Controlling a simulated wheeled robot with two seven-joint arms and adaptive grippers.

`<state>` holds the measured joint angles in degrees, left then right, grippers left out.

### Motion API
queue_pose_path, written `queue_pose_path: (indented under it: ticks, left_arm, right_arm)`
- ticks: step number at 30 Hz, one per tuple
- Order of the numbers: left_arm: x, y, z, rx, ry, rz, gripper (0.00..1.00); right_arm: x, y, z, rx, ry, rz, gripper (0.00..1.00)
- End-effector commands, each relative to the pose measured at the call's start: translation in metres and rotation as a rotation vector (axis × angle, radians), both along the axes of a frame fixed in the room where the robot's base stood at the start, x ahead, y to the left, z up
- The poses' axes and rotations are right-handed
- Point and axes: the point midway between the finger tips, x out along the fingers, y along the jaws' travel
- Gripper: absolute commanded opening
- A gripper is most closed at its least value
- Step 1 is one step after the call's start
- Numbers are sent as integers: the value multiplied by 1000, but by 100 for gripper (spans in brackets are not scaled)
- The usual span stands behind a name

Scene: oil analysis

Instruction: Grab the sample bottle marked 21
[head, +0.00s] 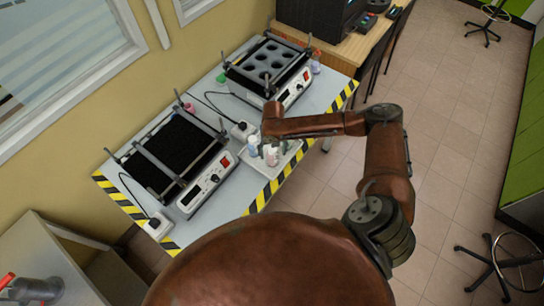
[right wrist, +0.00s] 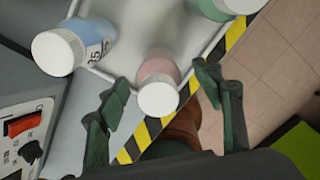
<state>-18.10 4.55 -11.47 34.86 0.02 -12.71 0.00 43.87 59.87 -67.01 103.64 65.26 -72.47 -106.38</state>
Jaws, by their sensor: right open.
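Sample bottles stand in a white tray (head: 284,162) at the table's front edge. In the right wrist view, a blue bottle (right wrist: 72,46) with a white cap bears a partly visible number that looks like 35. A pink bottle (right wrist: 158,72) with a white cap shows no readable number. A green bottle (right wrist: 222,8) is cut off at the top. I cannot tell which is marked 21. My right gripper (right wrist: 160,102) is open, with the pink bottle's cap between its fingers, apparently not touching. My left gripper is not in view.
Two black-topped devices, one with a plain dark top (head: 178,145) and one with round holes (head: 268,62), stand on the table (head: 130,180). Black cables and a white plug box (head: 158,226) lie nearby. Yellow-black tape marks the table edge. Stools stand to the right.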

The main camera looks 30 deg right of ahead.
Motion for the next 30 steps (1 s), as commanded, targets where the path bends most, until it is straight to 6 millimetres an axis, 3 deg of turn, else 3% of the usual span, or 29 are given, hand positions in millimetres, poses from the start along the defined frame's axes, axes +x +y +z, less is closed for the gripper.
queue_pose_path:
  ticks: [6,10,14,24,30]
  left_arm:
    - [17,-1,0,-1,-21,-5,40]
    - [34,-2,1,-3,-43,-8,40]
    - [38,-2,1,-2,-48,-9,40]
    - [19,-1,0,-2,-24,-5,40]
    - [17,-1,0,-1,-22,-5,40]
  right_arm:
    - [-1,2,-33,0,2,1,60]
    - [0,3,-39,0,0,2,60]
    - [0,4,-38,0,0,4,60]
    - [0,4,-38,0,1,4,38]
    - [0,4,-38,-1,1,4,24]
